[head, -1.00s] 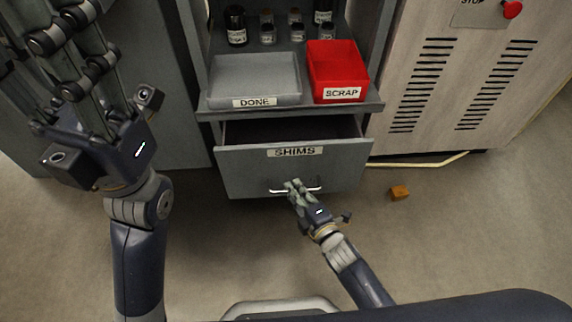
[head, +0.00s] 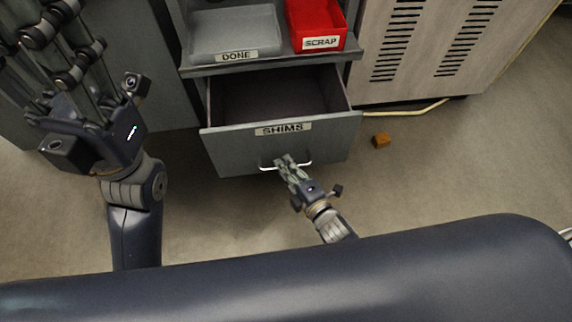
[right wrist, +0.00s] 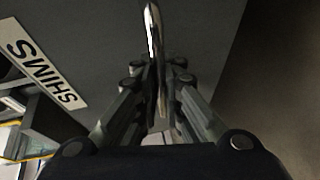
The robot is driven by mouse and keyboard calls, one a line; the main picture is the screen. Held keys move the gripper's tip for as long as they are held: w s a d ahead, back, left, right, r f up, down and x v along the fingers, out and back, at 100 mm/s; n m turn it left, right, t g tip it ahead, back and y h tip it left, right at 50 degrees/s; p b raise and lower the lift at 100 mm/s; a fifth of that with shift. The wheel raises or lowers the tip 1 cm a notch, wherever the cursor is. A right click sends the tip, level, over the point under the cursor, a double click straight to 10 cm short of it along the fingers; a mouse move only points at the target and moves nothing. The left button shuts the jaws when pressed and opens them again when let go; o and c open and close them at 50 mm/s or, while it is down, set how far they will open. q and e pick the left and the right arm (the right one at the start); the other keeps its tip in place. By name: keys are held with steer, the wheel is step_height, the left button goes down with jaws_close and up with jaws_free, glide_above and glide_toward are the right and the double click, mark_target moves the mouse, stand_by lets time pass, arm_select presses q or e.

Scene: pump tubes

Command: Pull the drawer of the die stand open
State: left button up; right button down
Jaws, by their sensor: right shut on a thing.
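The grey drawer (head: 225,147) labelled SHIMS stands pulled out from the stand, and its dark inside looks empty in the head view. Its bright handle (head: 301,164) is on the front panel, below the label. My right gripper (head: 284,161) is shut on the handle. In the right wrist view the handle (right wrist: 152,35) runs between the fingers of my right gripper (right wrist: 158,85), and the SHIMS label (right wrist: 42,72) shows at the left. My left gripper (head: 60,40) is raised at the upper left, its fingers apart, with nothing seen between them.
Above the drawer, a grey DONE tray (head: 236,28) and a red SCRAP bin (head: 317,18) sit on the stand's shelf (head: 270,62). A vented cabinet (head: 430,50) stands at the right. A small orange-brown block (head: 381,140) and a pale cable (head: 410,110) lie on the floor.

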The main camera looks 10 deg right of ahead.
steer(key=c, duration=1.7)
jaws_free()
steer(key=shift+v, duration=3.75)
